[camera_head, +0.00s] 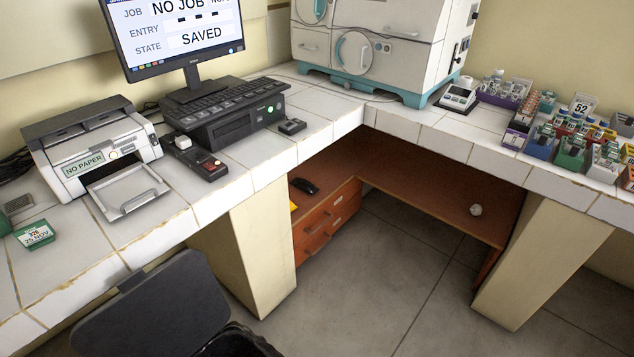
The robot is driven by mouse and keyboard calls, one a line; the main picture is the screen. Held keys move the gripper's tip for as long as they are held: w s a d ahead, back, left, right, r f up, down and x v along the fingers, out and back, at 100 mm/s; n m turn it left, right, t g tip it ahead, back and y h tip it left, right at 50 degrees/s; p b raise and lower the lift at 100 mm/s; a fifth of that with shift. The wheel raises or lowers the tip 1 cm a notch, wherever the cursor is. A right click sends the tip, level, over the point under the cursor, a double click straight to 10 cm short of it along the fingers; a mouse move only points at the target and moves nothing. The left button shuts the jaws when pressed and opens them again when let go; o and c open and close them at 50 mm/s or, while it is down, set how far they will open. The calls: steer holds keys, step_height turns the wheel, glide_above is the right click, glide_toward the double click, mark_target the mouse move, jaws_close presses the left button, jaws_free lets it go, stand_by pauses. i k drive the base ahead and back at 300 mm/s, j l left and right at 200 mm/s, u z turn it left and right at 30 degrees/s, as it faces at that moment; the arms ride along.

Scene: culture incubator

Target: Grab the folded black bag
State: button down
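I cannot make out a folded black bag for certain in the head view. A small dark rounded object (304,186) lies on the brown lower desk (420,170), above the drawers; it is too small to tell what it is. A black bin with its lid (150,310) raised stands at the lower left. Crinkled black material (238,345), which looks like a liner, shows at its opening, cut off by the bottom edge. My gripper is not in view.
The tiled counter (250,160) carries a printer (90,145), a keyboard (220,97), a monitor (180,35), a white incubator (375,45) and several racks (570,150) at the right. Pillars (245,245) and (540,260) support it. The grey floor (370,290) between them is clear.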

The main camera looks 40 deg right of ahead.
mark_target(302, 184)
steer(key=i+l, duration=0.1)
steer(key=l, duration=0.3)
steer(key=l+z, duration=0.1)
steer(key=l, duration=0.3)
steer(key=i+l, duration=0.15)
steer(key=l, duration=0.3)
steer(key=i+l+z, duration=0.1)
steer(key=l, duration=0.3)
